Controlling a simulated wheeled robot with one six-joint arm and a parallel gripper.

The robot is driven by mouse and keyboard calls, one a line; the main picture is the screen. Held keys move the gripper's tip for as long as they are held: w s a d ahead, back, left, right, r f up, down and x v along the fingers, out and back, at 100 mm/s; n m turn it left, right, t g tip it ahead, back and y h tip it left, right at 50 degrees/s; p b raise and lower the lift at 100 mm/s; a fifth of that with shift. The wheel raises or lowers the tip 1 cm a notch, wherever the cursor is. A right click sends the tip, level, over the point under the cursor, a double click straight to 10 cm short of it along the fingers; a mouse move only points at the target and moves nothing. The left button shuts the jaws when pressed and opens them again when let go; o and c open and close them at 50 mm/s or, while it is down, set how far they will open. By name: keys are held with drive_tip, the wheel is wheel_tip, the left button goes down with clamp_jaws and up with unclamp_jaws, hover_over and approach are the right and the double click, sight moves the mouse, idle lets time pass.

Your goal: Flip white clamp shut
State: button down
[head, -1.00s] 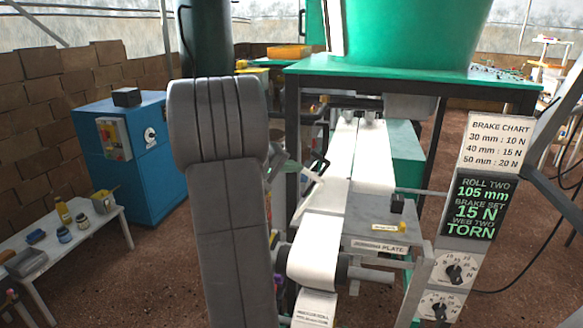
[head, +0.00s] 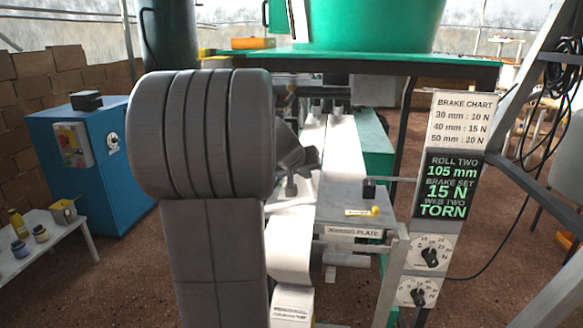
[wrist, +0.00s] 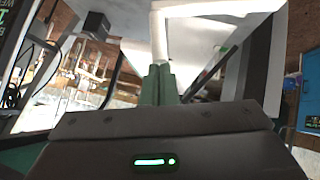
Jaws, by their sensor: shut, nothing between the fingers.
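A white bent bar (wrist: 158,32), which looks like the white clamp, stands out near the top of the wrist view. My gripper (wrist: 162,68) is shut and empty, its green fingers together at the lower end of the bar. I cannot tell whether they touch it. In the head view my arm covers the fingers and most of the area around the clamp, so I cannot make out the clamp there.
A green hopper (head: 370,25) stands on a table above the web. A post with a display (head: 446,184) and two dials (head: 430,254) is close on the right. A blue cabinet (head: 75,150) and a low white table (head: 75,222) stand left. Brown floor shows between.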

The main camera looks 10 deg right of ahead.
drive_tip(key=s+d+f+y+b, duration=0.1)
drive_tip(key=d+f+b, duration=0.2)
drive_tip(key=f, duration=0.2)
drive_tip(key=shift+s+d+f, duration=0.2)
drive_tip(key=shift+s+d, duration=0.05)
drive_tip(key=shift+s, duration=0.1)
drive_tip(key=shift+s+f, duration=0.1)
drive_tip(key=shift+f, duration=0.15)
drive_tip(key=shift+r+m, duration=0.1)
drive_tip(key=shift+m, duration=0.2)
drive_tip(key=s+a+r+p, duration=0.2)
drive_tip(key=s+r, duration=0.4)
drive_tip(key=r, duration=0.6)
drive_tip(key=shift+a+p, duration=0.35)
drive_tip(key=shift+p, duration=0.15)
drive_tip(key=shift+f, duration=0.15)
